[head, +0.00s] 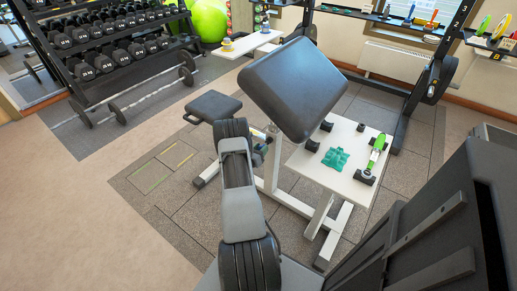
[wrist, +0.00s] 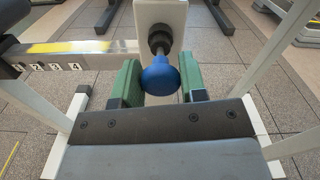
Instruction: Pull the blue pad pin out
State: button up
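The blue pad pin (wrist: 160,78) has a round blue knob on a short black collar. It sticks out of the white upright post (wrist: 161,18) in the wrist view. My gripper (wrist: 160,84) has green fingers, one on each side of the knob. The fingers stand apart with the knob between them, and I cannot clearly tell whether they touch it. In the head view my arm reaches down to the bench frame below the large black pad (head: 295,85), and I cannot make out the pin or the fingertips there.
A numbered bar with a yellow strip (wrist: 80,47) runs left of the post. A small black seat (head: 213,107) is left of the frame. A white table (head: 318,178) with a green cloth (head: 336,158) and a green-handled tool (head: 377,150) stands at right. A dumbbell rack (head: 115,45) is behind.

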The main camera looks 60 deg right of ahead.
jog(key=o, duration=0.3)
jog(key=shift+a, duration=0.25)
jog(key=shift+o, duration=0.8)
jog(key=shift+d, duration=0.1)
jog(key=w+a+p, duration=0.1)
jog(key=a+p, duration=0.1)
jog(key=a, duration=1.2)
jog(key=shift+d, duration=0.1)
